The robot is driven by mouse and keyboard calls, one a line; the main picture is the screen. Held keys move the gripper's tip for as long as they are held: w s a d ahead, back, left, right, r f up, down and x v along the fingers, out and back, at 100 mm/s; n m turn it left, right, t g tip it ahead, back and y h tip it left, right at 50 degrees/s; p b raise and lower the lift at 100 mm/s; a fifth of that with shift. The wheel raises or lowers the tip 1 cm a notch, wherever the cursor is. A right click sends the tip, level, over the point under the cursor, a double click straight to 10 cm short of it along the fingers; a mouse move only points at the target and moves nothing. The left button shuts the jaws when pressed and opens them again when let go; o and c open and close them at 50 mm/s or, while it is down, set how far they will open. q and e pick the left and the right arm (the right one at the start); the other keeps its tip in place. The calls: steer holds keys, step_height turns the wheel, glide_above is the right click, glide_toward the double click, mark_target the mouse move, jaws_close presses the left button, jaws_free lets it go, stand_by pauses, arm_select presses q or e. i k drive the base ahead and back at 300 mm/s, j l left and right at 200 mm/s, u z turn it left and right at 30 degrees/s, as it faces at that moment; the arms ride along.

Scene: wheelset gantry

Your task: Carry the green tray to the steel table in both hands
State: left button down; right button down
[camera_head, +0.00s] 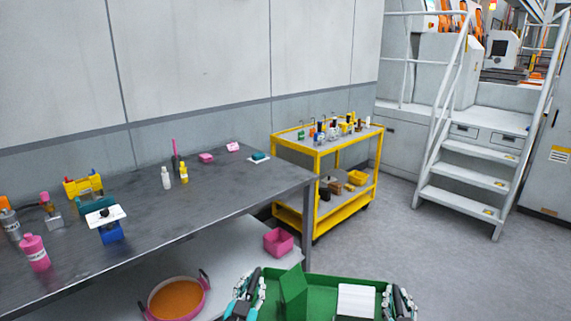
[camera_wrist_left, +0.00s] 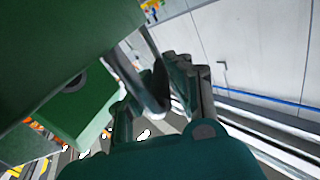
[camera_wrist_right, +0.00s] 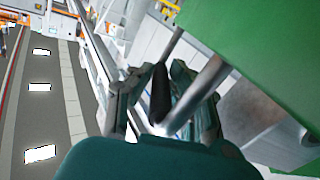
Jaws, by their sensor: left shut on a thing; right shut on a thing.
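The green tray (camera_head: 325,290) is at the bottom of the head view, held between my two hands, with its near part cut off by the frame. A green upright box (camera_head: 293,291) and a white block (camera_head: 357,300) are in it. My left gripper (camera_head: 256,291) is shut at the tray's left end, on a handle seen in the left wrist view (camera_wrist_left: 158,92). My right gripper (camera_head: 391,300) is shut at the right end, on a dark handle in the right wrist view (camera_wrist_right: 160,95). The steel table (camera_head: 140,220) stands ahead to the left, apart from the tray.
On the table are a pink bottle (camera_head: 35,253), a blue stand (camera_head: 110,232), a yellow caddy (camera_head: 84,186) and small bottles. Its lower shelf holds a round orange-filled pan (camera_head: 177,299) and a pink bin (camera_head: 279,241). A yellow cart (camera_head: 318,222) and steps (camera_head: 465,178) stand beyond. The table's front middle top is bare.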

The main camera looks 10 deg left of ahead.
mark_target(222, 196)
steer(key=i, duration=1)
steer(key=i+l+u, duration=0.1)
steer(key=i, duration=0.85)
steer(key=i+l, duration=0.15)
steer(key=i, duration=0.85)
steer(key=i+u, duration=0.1)
steer(key=u, duration=1.6)
